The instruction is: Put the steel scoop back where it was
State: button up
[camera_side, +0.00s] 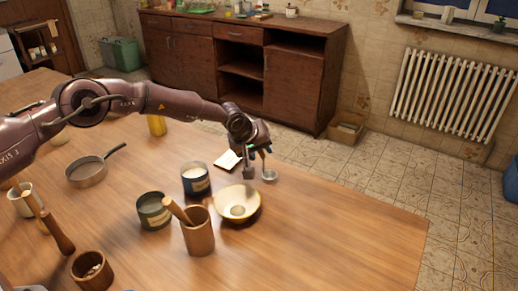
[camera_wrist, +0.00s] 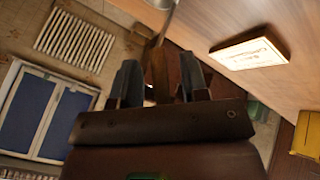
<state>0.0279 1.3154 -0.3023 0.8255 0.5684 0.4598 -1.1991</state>
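The steel scoop (camera_side: 269,175) has a round metal bowl and a wooden handle. It hangs bowl-down from my gripper (camera_side: 256,166) near the far right part of the wooden table. In the wrist view its wooden handle (camera_wrist: 157,72) stands between the two dark fingers of my gripper (camera_wrist: 158,82), with the metal end at the top edge. My gripper appears shut on the handle. The gap between the scoop's bowl and the table cannot be told exactly. A cream bowl (camera_side: 250,213) with something in it sits below and left of the scoop.
A dark blue tin (camera_side: 195,180), a green tin (camera_side: 153,212) and a wooden cup (camera_side: 198,235) with a wooden tool stand near the cream bowl. A pan (camera_side: 87,173) is at left. The table's right front (camera_side: 350,245) is clear.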

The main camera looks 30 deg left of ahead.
jog(key=v, duration=1.2)
jog(key=shift+r, duration=0.2)
jog(key=s+a+r+m+y, duration=0.1)
jog(key=s+a+r+m, duration=0.15)
jog(key=s+r, duration=0.6)
jog(key=s+a+r+m+y, duration=0.1)
jog(key=s+a+r+m, duration=0.15)
jog(key=s+r, duration=0.6)
jog(key=s+a+m+g+h, duration=0.1)
jog(key=s+a+m, duration=0.2)
jog(key=s, duration=1.9)
jog(key=shift+a+r, duration=0.3)
jog(key=shift+r, duration=0.1)
